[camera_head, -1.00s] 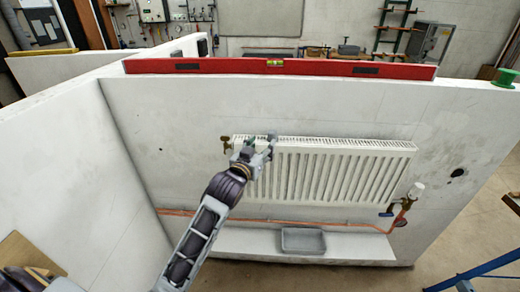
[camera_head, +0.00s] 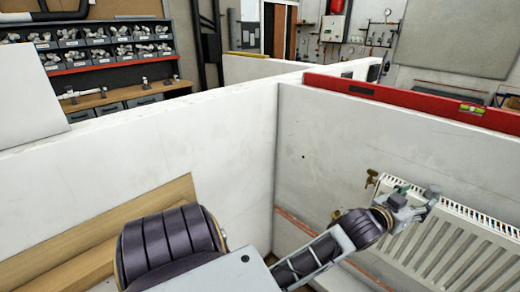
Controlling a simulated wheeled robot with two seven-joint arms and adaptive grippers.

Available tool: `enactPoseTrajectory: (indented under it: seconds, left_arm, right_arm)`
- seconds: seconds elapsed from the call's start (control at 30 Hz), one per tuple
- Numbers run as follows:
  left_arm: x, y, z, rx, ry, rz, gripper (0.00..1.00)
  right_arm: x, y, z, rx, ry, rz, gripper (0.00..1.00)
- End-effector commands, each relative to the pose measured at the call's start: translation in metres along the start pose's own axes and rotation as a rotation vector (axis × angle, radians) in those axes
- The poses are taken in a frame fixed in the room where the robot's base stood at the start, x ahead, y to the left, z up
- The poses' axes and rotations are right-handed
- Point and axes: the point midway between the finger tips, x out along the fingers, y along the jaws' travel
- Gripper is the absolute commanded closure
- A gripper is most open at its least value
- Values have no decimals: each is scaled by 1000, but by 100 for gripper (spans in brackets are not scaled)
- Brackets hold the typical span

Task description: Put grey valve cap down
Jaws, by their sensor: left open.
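My left gripper (camera_head: 416,205) is open, in front of the top left part of the white radiator (camera_head: 447,252). A small green piece shows beside its fingers; I cannot tell whether it belongs to the gripper. I cannot make out a grey valve cap in this view; it may be hidden or too small to tell. The brass valve (camera_head: 371,178) sticks out at the radiator's upper left corner, left of the gripper. My right gripper is not in view.
A red spirit level (camera_head: 420,101) lies on top of the white bay wall (camera_head: 330,150). A wooden board (camera_head: 110,225) leans in the left bay. Shelves with bins of fittings (camera_head: 90,45) stand at the back left. Copper pipe (camera_head: 300,223) runs low along the wall.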

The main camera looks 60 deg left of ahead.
Motion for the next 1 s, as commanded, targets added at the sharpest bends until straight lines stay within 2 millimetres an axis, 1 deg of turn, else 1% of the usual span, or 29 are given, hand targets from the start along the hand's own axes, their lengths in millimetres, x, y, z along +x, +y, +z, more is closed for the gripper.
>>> enactPoseTrajectory:
  seconds: [0.07,0.17,0.27,0.37,0.4,0.47,0.5,0.57,0.6,0.63,0.67,0.7,0.77,0.8,0.83,0.87,0.9,0.97,1.0]
  left_arm:
    - [2,0,7,1,-12,0,46]
    - [8,0,26,5,-40,0,46]
    - [15,-1,56,10,-84,1,46]
    - [23,-2,99,17,-146,2,46]
    - [26,-2,118,19,-172,3,46]
    - [28,-2,148,24,-214,4,46]
    - [29,-3,168,28,-242,5,46]
    - [29,-3,197,33,-283,7,46]
    - [28,-4,217,36,-311,8,46]
    - [27,-4,233,38,-332,8,46]
    - [26,-4,248,41,-353,9,46]
    - [23,-4,268,44,-381,11,46]
    - [19,-5,298,49,-422,13,46]
    - [14,-6,318,52,-449,14,46]
    - [11,-6,333,54,-470,16,46]
    - [7,-6,348,56,-491,17,46]
    - [1,-6,368,58,-519,19,46]
    - [-9,-7,397,62,-560,22,46]
    - [-16,-7,416,65,-587,24,46]
  right_arm:
    - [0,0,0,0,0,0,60]
    - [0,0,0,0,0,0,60]
    - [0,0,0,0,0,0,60]
    - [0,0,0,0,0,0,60]
    - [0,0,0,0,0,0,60]
    - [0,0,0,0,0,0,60]
    - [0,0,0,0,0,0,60]
    - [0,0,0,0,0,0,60]
    - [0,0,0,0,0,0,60]
    - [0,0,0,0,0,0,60]
    - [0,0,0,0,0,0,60]
    - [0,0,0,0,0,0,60]
    - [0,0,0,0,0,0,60]
    - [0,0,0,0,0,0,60]
    - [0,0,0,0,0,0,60]
    - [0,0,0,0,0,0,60]
    - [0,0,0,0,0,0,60]
    - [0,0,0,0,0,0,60]
    - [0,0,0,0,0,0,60]
